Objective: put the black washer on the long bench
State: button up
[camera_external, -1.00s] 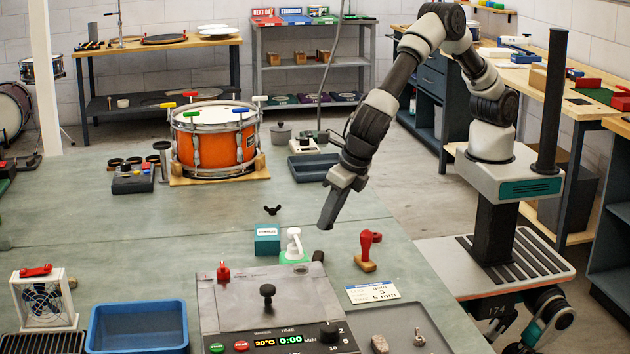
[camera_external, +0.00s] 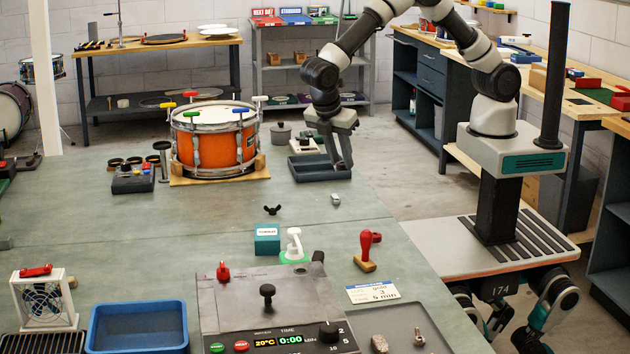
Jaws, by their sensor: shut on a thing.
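My gripper (camera_external: 343,163) points down at the dark open tray (camera_external: 302,172) on the big grey-green bench (camera_external: 190,225). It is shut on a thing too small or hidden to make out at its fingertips. I cannot tell whether the fingertips are inside the tray or above it. I cannot pick out the black washer for sure. A wood-topped bench (camera_external: 205,42) stands along the back wall, and another wood-topped bench (camera_external: 590,108) runs along the right. Which one is the long bench is not clear from the view.
An orange drum (camera_external: 212,150) and a lidded grey pot (camera_external: 281,134) stand near the tray. A black wing nut (camera_external: 272,210) and a small grey metal piece (camera_external: 335,200) lie in front. A blue bin (camera_external: 135,330) is at the front left.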

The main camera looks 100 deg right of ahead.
jog(key=s+d+r+m+g+y+p, duration=0.1)
jog(key=s+d+r+m+y+p, duration=0.2)
jog(key=m, duration=0.5)
jog(key=w+d+f+n+t+h+b, duration=0.1)
jog(key=w+d+f+n+t+b, duration=0.15)
jog(key=w+d+n, duration=0.5)
jog(key=w+d+f+n+t+h+b, duration=0.1)
jog(key=w+d+n+t+b, duration=0.3)
jog(key=w+n, duration=0.7)
jog(key=w+d+f+n+t+h+b, duration=0.1)
jog(key=w+d+f+n+t+b, duration=0.15)
jog(key=w+d+n, duration=0.55)
jog(key=shift+n+g, duration=0.45)
jog(key=shift+g, duration=0.05)
jog(key=f, duration=0.6)
jog(key=w+a+f, duration=0.1)
jog(key=f, duration=0.2)
jog(key=shift+b, duration=0.3)
jog(key=shift+f, duration=0.1)
jog(key=shift+f, duration=0.15)
jog(key=o, duration=1.1)
